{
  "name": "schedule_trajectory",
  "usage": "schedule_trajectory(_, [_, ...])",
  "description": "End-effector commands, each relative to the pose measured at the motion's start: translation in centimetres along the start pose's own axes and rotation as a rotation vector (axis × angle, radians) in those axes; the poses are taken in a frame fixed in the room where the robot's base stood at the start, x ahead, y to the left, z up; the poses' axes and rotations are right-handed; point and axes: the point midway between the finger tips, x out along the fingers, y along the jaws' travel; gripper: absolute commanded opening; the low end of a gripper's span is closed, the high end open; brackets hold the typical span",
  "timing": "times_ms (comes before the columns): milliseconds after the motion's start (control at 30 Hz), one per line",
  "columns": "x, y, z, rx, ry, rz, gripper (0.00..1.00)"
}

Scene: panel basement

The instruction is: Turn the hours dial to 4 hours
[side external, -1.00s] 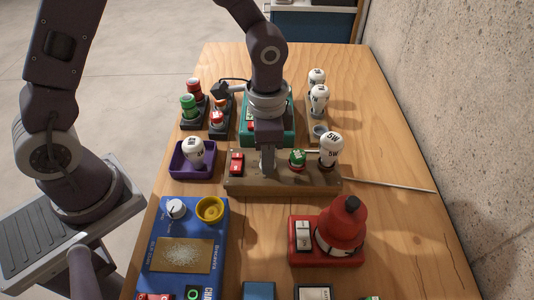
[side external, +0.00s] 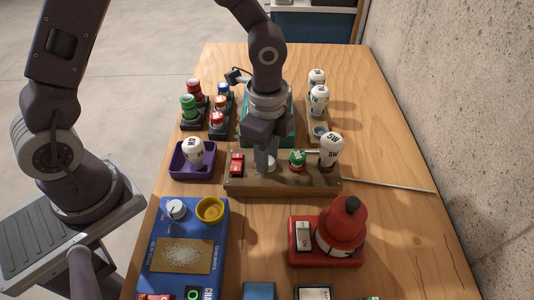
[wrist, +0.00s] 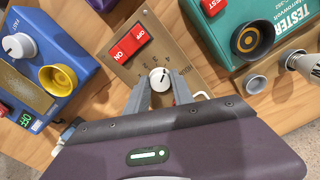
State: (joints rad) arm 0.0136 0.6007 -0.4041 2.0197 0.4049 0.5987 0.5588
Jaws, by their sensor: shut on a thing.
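The hours dial (wrist: 160,77) is a small white knob with a dark pointer mark on a brown panel (wrist: 128,72), with small figures printed around it. I cannot read for certain which figure the mark points at. My gripper (wrist: 161,86) has its grey fingers on either side of the knob and is shut on it. In the side view the same brown panel (side external: 240,184) lies on the table, and my gripper (side external: 265,160) points down onto it, largely covering the dial (side external: 270,166).
A red switch (wrist: 131,43) is on the panel beside the dial. A green knob (side external: 297,158) and a 5W bulb (side external: 331,148) stand to its right. A teal tester (wrist: 270,20), a blue box (wrist: 40,60) and a purple tray (side external: 178,172) are close around it.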

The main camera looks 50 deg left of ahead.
Motion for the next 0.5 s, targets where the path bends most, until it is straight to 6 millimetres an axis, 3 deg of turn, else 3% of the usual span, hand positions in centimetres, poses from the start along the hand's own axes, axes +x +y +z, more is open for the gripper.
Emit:
schedule_trajectory(400, [-0.07,-0.1,-0.08,0.008,0.003,-0.004,0.0])
schedule_trajectory(433, [-0.07,-0.1,-0.08,0.008,0.003,-0.004,0.34])
schedule_trajectory(500, [-0.06,-0.09,-0.07,0.008,0.002,-0.003,0.38])
